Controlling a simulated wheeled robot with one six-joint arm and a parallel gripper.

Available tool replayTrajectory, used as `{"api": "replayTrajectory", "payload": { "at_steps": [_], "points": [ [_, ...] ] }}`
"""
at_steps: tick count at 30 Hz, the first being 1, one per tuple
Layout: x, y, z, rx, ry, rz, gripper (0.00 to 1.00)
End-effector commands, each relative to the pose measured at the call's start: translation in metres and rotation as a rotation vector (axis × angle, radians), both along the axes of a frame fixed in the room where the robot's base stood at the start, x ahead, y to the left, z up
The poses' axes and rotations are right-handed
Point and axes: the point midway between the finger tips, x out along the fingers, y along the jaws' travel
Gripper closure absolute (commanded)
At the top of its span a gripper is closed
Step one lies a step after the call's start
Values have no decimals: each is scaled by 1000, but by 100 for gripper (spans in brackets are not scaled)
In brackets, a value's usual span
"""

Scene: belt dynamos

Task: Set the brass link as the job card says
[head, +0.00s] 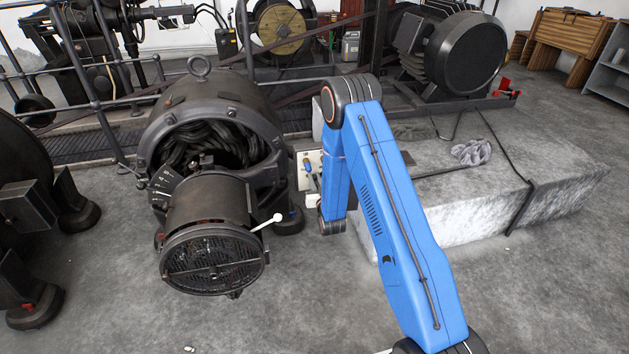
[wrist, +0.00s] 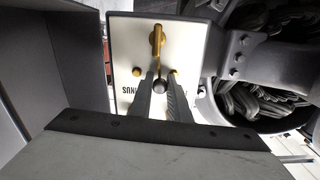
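In the wrist view a white terminal board (wrist: 125,45) in a dark frame faces me. The two fingers of my gripper (wrist: 158,80) lie on either side of the knob. I cannot tell whether they touch it. Brass studs show left (wrist: 136,71) and right of the link. In the head view the board (head: 308,165) is partly behind my blue arm, which hides the gripper. No job card is readable.
A large dark dynamo (head: 215,130) stands left of the board, with a white-knobbed lever (head: 268,221) jutting right. A pale stone plinth (head: 480,205) is right of my arm. Railings and other machines stand behind. The front floor is mostly clear.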

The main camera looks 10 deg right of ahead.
Motion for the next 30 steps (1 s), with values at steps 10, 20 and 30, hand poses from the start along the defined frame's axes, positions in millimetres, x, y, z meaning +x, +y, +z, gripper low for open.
{"api": "replayTrajectory", "payload": {
  "at_steps": [10, 20, 30],
  "points": [
    [0, 0, 0, -1, 0, 0, 65],
    [-33, 0, -1, -2, 2, 0, 65],
    [-102, 0, -1, -1, 4, 0, 65]
  ]
}}
